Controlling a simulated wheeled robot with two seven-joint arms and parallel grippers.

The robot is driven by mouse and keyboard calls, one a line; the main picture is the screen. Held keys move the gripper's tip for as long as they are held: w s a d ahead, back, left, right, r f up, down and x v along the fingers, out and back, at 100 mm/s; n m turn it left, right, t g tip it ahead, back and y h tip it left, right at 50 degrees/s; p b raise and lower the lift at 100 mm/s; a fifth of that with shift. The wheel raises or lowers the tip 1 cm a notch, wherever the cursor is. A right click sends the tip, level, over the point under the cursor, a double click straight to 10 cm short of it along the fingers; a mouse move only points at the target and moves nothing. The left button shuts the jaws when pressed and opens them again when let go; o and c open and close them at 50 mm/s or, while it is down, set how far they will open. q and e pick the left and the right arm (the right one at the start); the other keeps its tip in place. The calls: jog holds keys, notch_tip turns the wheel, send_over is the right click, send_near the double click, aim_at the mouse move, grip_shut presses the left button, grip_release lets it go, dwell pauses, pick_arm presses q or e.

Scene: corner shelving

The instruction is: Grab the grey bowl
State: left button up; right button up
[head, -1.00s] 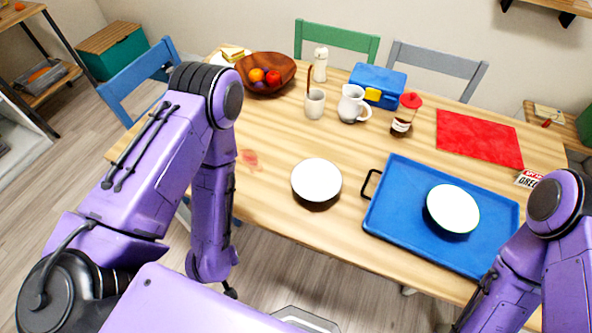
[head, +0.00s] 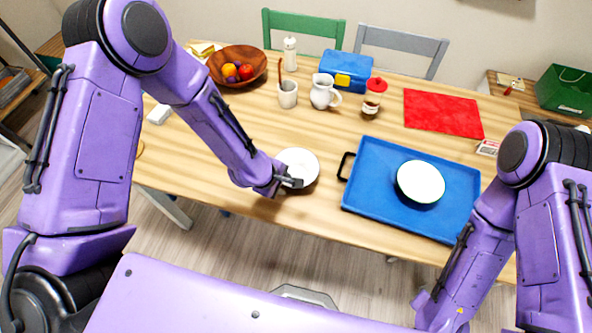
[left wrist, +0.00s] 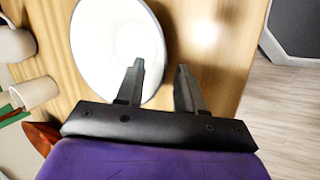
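A pale, nearly white bowl (head: 299,163) stands on the wooden table near its front edge, left of the blue tray. It also shows in the left wrist view (left wrist: 112,45). A second whitish bowl (head: 421,181) stands on the tray; neither looks clearly grey. My left gripper (head: 296,183) is at the near rim of the bowl left of the tray. In the left wrist view its two fingers (left wrist: 160,66) are apart, one over the bowl near its rim, the other outside it above the table. My right gripper is out of view; only its arm shows.
The blue tray (head: 365,200) with a black handle lies right of the near bowl. A cup (head: 288,96), a white jug (head: 322,92), a red-lidded jar (head: 372,98) and a wooden fruit bowl (head: 236,64) stand farther back. Bare table lies around the near bowl.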

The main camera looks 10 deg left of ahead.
pick_arm(q)
jog(key=x, duration=0.2)
jog(key=shift+w+f, duration=0.15)
jog(key=shift+f, duration=0.15)
grip_shut()
jog(key=shift+r, duration=0.1)
